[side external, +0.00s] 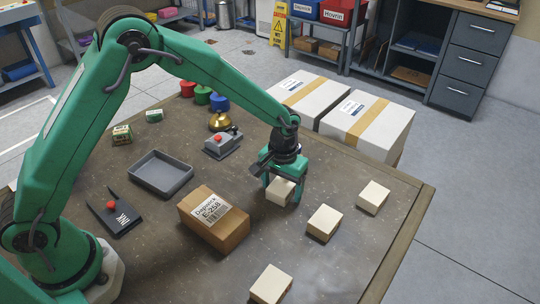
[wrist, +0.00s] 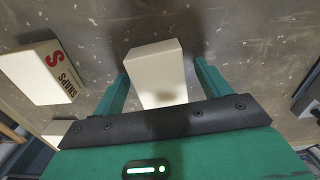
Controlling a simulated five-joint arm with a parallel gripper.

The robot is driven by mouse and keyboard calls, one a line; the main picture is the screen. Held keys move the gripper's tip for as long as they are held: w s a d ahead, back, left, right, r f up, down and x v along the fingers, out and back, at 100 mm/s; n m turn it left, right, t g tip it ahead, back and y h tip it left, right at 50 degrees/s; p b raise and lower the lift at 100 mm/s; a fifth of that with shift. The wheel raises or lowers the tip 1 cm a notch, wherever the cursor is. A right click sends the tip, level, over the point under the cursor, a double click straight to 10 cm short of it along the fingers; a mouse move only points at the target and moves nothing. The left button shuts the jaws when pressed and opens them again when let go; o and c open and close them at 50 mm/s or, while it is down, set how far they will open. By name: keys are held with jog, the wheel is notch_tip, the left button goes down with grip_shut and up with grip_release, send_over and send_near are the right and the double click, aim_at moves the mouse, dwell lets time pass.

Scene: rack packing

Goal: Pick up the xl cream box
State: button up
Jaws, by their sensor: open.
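My gripper (side external: 284,190) is over the brown table, pointing down, with its green fingers open. A plain cream box (side external: 279,191) lies between the fingers; the wrist view shows the same box (wrist: 158,78) with a finger on each side and narrow gaps. I cannot tell whether the fingers touch it. Other cream boxes lie apart on the table: one just right of the gripper (side external: 324,222), one farther right (side external: 374,196), and one near the front edge (side external: 270,285). No XL mark is readable on any of them. In the wrist view, a cream box marked SNAPS (wrist: 42,72) lies to the left.
A brown carton (side external: 214,220) stands left of the gripper, near an empty grey tray (side external: 161,174). Two large white cartons (side external: 366,126) are beyond the table edge.

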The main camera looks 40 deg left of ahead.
aim_at(283, 187)
jog(key=c, duration=1.1)
jog(key=shift+r, duration=0.2)
jog(key=shift+r, duration=0.6)
jog(key=r, duration=0.3)
jog(key=shift+s+d+r, duration=0.1)
jog(key=shift+s+d, duration=0.15)
jog(key=shift+d, duration=0.05)
jog(key=s+d+r, duration=0.6)
jog(key=s, duration=0.2)
jog(key=shift+s+d+r, duration=0.15)
jog(key=shift+s+d, duration=0.15)
jog(key=shift+d, duration=0.1)
